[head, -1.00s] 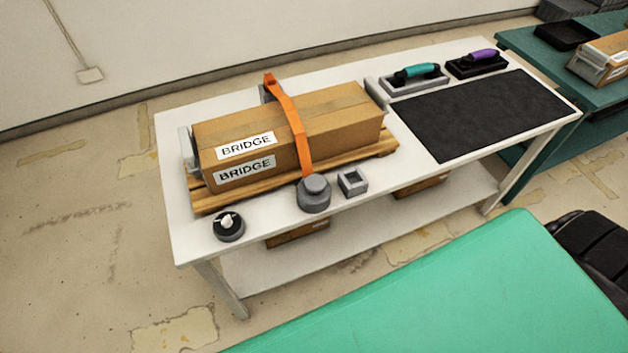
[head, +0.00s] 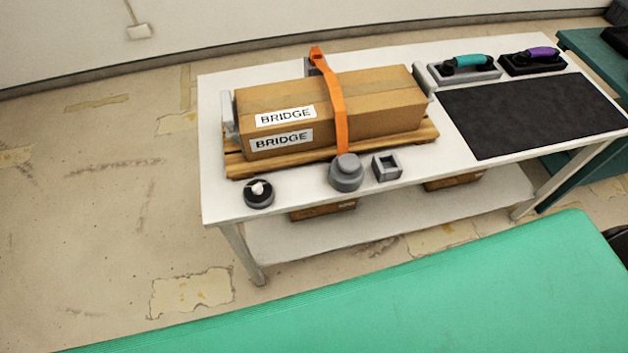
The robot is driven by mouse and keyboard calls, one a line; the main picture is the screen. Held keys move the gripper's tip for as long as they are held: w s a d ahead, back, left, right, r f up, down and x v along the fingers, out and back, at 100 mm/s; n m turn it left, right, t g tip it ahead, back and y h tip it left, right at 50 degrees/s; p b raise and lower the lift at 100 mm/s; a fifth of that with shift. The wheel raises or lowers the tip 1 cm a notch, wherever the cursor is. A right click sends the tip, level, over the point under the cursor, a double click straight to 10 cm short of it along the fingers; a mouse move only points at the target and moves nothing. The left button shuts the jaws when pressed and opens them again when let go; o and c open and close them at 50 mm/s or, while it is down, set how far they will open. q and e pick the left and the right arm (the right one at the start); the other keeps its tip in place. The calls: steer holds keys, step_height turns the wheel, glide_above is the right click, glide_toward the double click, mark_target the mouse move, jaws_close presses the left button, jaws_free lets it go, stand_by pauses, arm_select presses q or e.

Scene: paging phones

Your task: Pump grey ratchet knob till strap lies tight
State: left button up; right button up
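The grey ratchet knob (head: 346,171) sits at the front edge of the white table, at the lower end of the orange strap (head: 340,120). The strap runs over a long brown box (head: 385,100) marked BRIDGE, from a post at the back down its front to the knob. Over the box top the strap appears to stand slightly raised near the back; how tight it is I cannot tell. The box lies on a wooden pallet (head: 236,165). Neither of my grippers is in view.
A small grey square holder (head: 387,167) stands right of the knob, and a round black dial (head: 258,194) to its left. A black mat (head: 530,115) and teal-handled (head: 467,62) and purple-handled (head: 540,53) tools lie at right. A green surface (head: 400,295) fills the foreground.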

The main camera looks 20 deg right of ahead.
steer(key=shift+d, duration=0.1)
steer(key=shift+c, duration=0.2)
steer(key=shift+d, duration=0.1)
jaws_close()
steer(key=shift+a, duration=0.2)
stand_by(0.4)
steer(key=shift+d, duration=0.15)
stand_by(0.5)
